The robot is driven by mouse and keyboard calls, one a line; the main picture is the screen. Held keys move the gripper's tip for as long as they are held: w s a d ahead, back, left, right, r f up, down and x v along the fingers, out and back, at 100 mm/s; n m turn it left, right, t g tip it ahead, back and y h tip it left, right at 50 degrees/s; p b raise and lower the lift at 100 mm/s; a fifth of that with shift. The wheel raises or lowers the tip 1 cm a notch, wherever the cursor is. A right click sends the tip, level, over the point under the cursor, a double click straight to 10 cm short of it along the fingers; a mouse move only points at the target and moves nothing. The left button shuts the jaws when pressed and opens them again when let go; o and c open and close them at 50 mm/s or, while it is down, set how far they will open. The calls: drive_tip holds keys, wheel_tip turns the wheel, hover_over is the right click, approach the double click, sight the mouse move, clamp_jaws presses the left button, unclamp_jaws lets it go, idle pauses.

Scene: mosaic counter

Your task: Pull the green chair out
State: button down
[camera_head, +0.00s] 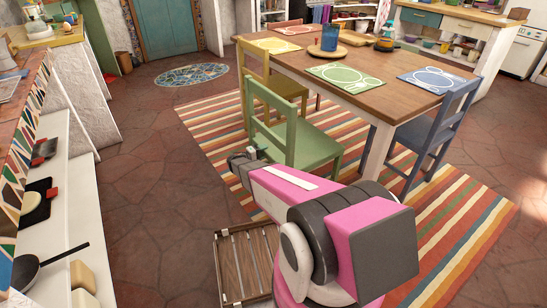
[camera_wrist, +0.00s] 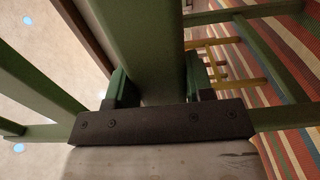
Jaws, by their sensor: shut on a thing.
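The green chair (camera_head: 308,147) stands on the striped rug at the near long side of the wooden table (camera_head: 385,75), with its backrest toward the left. My gripper (camera_head: 252,155) is at the near side of the chair's backrest. In the wrist view, my gripper (camera_wrist: 155,90) has its two fingers on either side of a green upright bar of the chair (camera_wrist: 150,45) and is shut on it. My arm covers part of the chair's lower legs in the head view.
A yellow chair (camera_head: 257,80) stands just beyond the green one, and a blue chair (camera_head: 436,130) is at the table's right end. A slatted wooden crate (camera_head: 232,270) lies on the floor in front. The stone floor left of the rug (camera_head: 150,150) is clear.

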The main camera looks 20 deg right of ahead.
drive_tip(key=shift+c, duration=2.2)
unclamp_jaws()
drive_tip(key=v, duration=1.2)
drive_tip(key=s+d+r+m+g+y, duration=0.1)
drive_tip(key=s+d+r+g+y, duration=0.25)
drive_tip(key=s, duration=0.35)
drive_tip(key=s+d+r+m+g+y, duration=0.1)
drive_tip(key=s+d+r+g+y, duration=0.2)
drive_tip(key=s+d+y, duration=0.35)
drive_tip(key=s+a+r+y, duration=0.2)
drive_tip(key=s+r+y, duration=0.1)
drive_tip(key=s+r, duration=0.1)
drive_tip(key=s+a+r+m+t+y, duration=0.1)
drive_tip(key=s+a+r+y, duration=0.1)
drive_tip(key=s+r+y, duration=0.2)
drive_tip(key=s, duration=0.3)
drive_tip(key=shift+s+a+m, duration=0.2)
drive_tip(key=shift+a+m, duration=0.1)
drive_tip(key=shift+a, duration=0.1)
